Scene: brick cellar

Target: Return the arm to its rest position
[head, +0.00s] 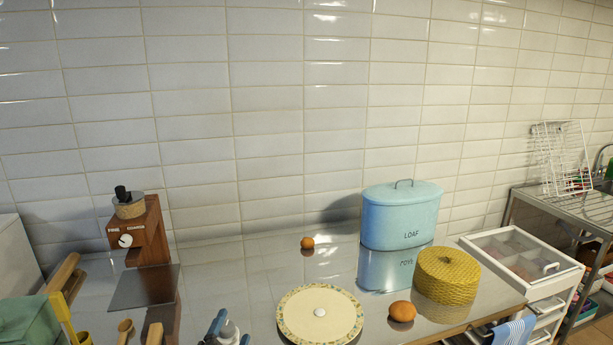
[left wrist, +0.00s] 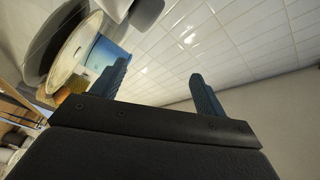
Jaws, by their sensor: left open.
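My left gripper (head: 230,333) shows at the bottom edge of the head view, its blue fingers apart, just left of the patterned round lid (head: 318,300). In the left wrist view the two fingers (left wrist: 157,88) stand wide apart with nothing between them. They point towards the tiled wall. The rest of the left arm is out of the head view. My right gripper is in neither view.
The shiny counter (head: 235,262) holds a wooden grinder-like device (head: 148,232), a blue loaf bin (head: 398,215), a yellow woven basket (head: 447,277) and two orange fruits (head: 402,311) (head: 307,243). Green and wooden items crowd the lower left. A white drawer unit (head: 545,290) stands at right.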

